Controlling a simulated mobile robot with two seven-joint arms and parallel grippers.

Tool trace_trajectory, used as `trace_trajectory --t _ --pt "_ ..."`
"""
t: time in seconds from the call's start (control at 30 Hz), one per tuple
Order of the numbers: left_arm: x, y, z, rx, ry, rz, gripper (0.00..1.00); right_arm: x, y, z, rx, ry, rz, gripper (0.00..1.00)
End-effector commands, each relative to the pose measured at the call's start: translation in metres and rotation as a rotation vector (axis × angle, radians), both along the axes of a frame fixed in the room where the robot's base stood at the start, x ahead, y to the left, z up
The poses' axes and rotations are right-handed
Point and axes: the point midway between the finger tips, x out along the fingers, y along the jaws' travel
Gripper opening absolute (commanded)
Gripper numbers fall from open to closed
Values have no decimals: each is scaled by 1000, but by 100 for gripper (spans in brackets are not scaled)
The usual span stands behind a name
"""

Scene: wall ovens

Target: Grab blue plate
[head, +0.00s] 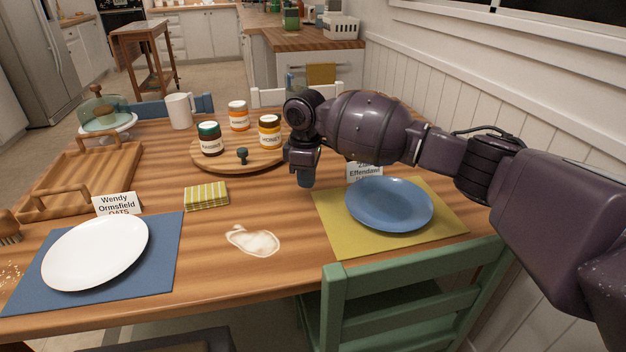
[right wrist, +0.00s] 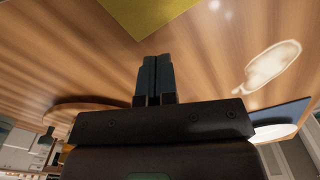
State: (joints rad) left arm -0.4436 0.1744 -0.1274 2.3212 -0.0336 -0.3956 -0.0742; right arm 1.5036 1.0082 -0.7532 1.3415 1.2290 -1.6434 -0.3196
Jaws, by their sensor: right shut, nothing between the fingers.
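The blue plate (head: 390,203) lies on a yellow placemat (head: 340,237) at the right of the table in the head view. My right gripper (head: 306,182) hangs above the table, left of the blue plate and apart from it, fingers pointing down. In the right wrist view its fingers (right wrist: 154,78) are together with nothing between them. A corner of the yellow placemat (right wrist: 145,12) shows at the top of that view, but the blue plate does not show there. My left gripper is not in view.
A white plate (head: 96,252) lies on a blue placemat (head: 165,255) at the left. A round board (head: 238,163) with jars stands behind my right gripper. A name card (head: 364,171) stands behind the blue plate. A green chair (head: 405,298) is at the near edge. A spill (head: 254,241) lies mid-table.

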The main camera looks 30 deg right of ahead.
Motion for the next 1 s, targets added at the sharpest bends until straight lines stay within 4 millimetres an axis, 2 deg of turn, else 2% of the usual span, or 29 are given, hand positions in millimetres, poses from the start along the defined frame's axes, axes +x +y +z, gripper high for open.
trace_trajectory --t 0.6,0.67,0.77,0.87,1.0 --pt "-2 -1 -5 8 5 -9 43 -61 -76 -3 -3 5 -2 0" --pt "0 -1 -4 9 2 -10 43 -66 -80 -3 -3 5 -1 0" --pt "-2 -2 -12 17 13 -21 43 -65 -79 -16 0 11 1 0" --pt "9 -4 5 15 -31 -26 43 -65 -78 -12 1 3 0 0" --pt "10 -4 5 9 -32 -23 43 -64 -79 -15 -1 1 0 0"
